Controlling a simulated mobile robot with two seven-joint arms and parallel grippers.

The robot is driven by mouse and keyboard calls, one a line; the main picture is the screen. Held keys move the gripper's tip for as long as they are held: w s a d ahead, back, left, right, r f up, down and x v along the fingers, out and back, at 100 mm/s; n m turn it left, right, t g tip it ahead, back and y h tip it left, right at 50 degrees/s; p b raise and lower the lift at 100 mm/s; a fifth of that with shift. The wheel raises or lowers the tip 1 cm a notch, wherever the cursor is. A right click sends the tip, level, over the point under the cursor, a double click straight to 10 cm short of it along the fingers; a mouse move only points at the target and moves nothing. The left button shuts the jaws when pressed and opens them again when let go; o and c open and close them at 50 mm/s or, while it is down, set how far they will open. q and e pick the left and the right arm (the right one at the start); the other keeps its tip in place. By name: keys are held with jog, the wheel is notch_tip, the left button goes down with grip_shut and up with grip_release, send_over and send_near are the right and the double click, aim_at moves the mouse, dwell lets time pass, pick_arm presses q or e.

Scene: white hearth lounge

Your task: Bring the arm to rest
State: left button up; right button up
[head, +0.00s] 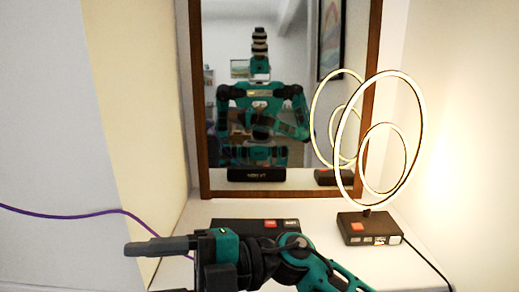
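My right arm comes in from the lower right, and its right gripper (140,267) points left across the bottom of the head view. Its upper dark finger shows clear. Part of what looks like the other finger shows at the bottom edge, with a pale gap between them, so it appears open and empty. My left gripper is not directly in view.
A wood-framed mirror (200,120) stands at the back and reflects me. A lit ring lamp (357,228) stands on the white surface (190,218) at right. A dark box (240,224) sits behind my arm. A purple cable (70,216) runs at left.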

jog(key=w+d+f+m+t+h+p, duration=0.1)
jog(key=w+d+f+m+t+h, duration=0.5)
jog(key=m+t, duration=0.65)
jog(key=w+d+f+m+t+h, duration=0.2)
jog(key=w+d+f+m+t, duration=0.35)
jog(key=d+m+t, duration=0.75)
jog(key=s+d+f+m+g+h, duration=0.3)
jog(key=s+d+f, duration=0.3)
jog(key=f, duration=0.5)
jog(key=s+d+f+m+g+h, duration=0.4)
jog(key=s+f, duration=0.4)
jog(key=f, duration=0.2)
jog(key=shift+s+d+f+g+h+p, duration=0.4)
jog(key=shift+d+g+h+p, duration=0.05)
jog(key=shift+d+h, duration=0.5)
